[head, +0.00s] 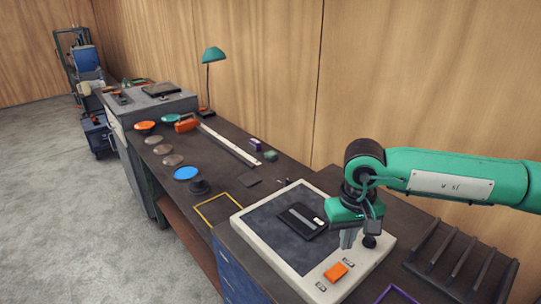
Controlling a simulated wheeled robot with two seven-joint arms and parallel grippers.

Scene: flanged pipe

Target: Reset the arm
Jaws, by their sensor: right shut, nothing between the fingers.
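My right arm (450,182), green with a white label plate, comes in from the right edge. My right gripper (348,240) points down over the right side of a white-framed panel (277,265) with a dark top. Its fingers are shut and empty. They are beside a black knob (369,241) and behind an orange block (335,272) on the panel frame; I cannot tell whether they touch the frame. A black flat device (301,221) lies on the dark top, left of the gripper. My left gripper is out of view. No flanged pipe can be made out.
A dark rack with upright slats (452,255) stands right of the panel. A yellow frame (218,210), a blue disc (187,173), several bowls and discs, and a green lamp (213,56) are along the bench. A wooden wall (420,70) runs behind. Grey floor at left is open.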

